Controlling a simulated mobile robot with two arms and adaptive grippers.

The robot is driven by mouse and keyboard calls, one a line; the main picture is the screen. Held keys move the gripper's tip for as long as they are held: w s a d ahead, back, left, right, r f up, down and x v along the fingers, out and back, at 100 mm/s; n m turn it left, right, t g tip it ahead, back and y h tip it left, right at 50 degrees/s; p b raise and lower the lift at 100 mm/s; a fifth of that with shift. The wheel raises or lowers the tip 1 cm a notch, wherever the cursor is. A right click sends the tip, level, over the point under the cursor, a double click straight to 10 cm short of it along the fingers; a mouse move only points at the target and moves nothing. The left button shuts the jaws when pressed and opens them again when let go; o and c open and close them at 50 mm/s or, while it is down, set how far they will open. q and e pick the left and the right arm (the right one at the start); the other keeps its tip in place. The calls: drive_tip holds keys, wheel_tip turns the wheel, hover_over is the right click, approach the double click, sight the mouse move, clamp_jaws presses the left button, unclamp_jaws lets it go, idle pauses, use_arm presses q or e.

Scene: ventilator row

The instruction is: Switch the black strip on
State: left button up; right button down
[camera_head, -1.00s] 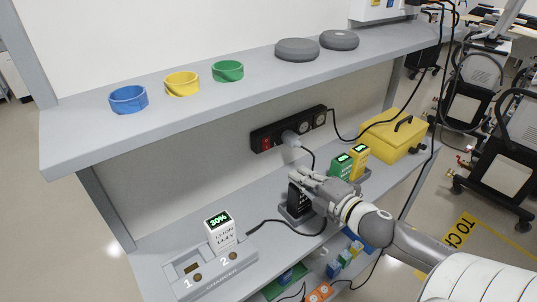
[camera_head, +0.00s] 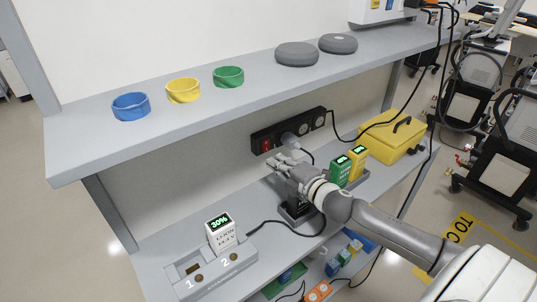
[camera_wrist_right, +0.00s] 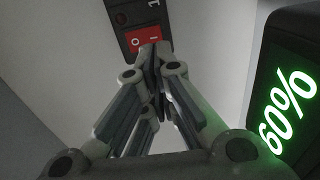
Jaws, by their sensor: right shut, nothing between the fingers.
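The black strip (camera_head: 312,121) is fixed on the wall under the upper shelf. A red switch (camera_head: 266,146) is at its left end, and a grey plug sits in one of its sockets. My right gripper (camera_head: 272,161) is shut and empty, just below the switch end of the strip. In the right wrist view the shut fingertips (camera_wrist_right: 154,50) overlap the lower edge of the red rocker (camera_wrist_right: 142,40), which bears O and I marks. I cannot tell whether they touch it. My left gripper is not in view.
A black battery (camera_head: 296,203) stands in a charger beneath my right gripper; its 60% display (camera_wrist_right: 285,110) is close on the right in the wrist view. Green (camera_head: 340,173) and yellow batteries, a yellow toolbox (camera_head: 395,137) and a white 30% battery (camera_head: 220,233) share the shelf.

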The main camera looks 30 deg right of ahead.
sight(261, 151)
drive_tip(key=shift+w+a+f+p, duration=0.15)
drive_tip(key=shift+w+p, duration=0.15)
drive_tip(key=shift+w, duration=0.85)
drive_tip(key=shift+w+a+f+p, duration=0.1)
drive_tip(key=shift+w+p, duration=0.2)
drive_tip(key=shift+w, duration=0.85)
drive_tip(key=shift+w+f+b, duration=0.1)
drive_tip(key=shift+f+b, duration=0.25)
drive_tip(key=shift+b, duration=0.5)
drive_tip(key=shift+w+r+t, duration=0.1)
drive_tip(key=shift+r+t, duration=0.15)
drive_tip(key=shift+t, duration=0.05)
drive_tip(key=shift+s+d+r, duration=0.15)
drive_tip(key=shift+s, duration=1.85)
drive_tip(key=shift+s+d+r, duration=0.15)
drive_tip(key=shift+s+r, duration=0.05)
drive_tip(key=shift+s, duration=1.8)
drive_tip(key=shift+s+d+r, duration=0.15)
drive_tip(key=shift+s, duration=1.85)
